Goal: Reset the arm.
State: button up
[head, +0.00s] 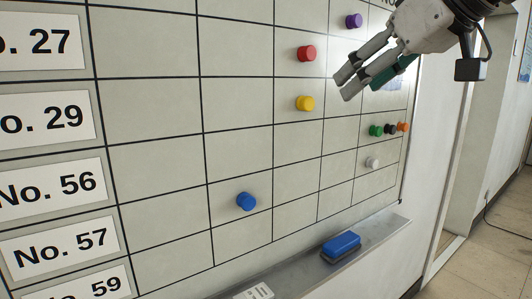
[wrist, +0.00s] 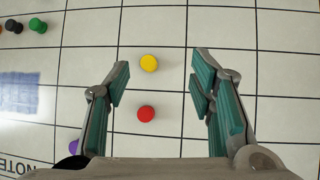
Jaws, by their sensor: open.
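My gripper (head: 345,86) is at the upper right in the head view, in front of the whiteboard (head: 150,160). Its fingers are spread apart and nothing is between them that I can see held. In the wrist view my gripper (wrist: 160,72) shows both teal-padded fingers wide apart. Beyond them on the board are a yellow magnet (wrist: 149,63) and a red magnet (wrist: 146,114). In the head view the red magnet (head: 306,53) and the yellow magnet (head: 304,103) sit left of the fingers.
A blue magnet (head: 246,201), a purple one (head: 353,20), a white one (head: 372,163) and a green one (head: 376,130) beside black and orange ones are on the board. A blue eraser (head: 341,246) lies on the tray (head: 290,267) below. Floor (head: 495,235) shows at right.

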jog(key=s+d+f+m+g+h+p, duration=0.1)
jog(key=s+d+f+m+g+h, duration=0.1)
jog(key=s+f, duration=0.9)
jog(key=s+d+f+m+g+h+p, duration=0.2)
jog(key=s+f+m+g, duration=0.1)
jog(key=s+f, duration=0.8)
notch_tip(320, 180, down, 3)
jog(key=shift+f+m+g+h, duration=0.1)
jog(key=shift+m+g+h, duration=0.2)
jog(key=shift+m+h, duration=0.1)
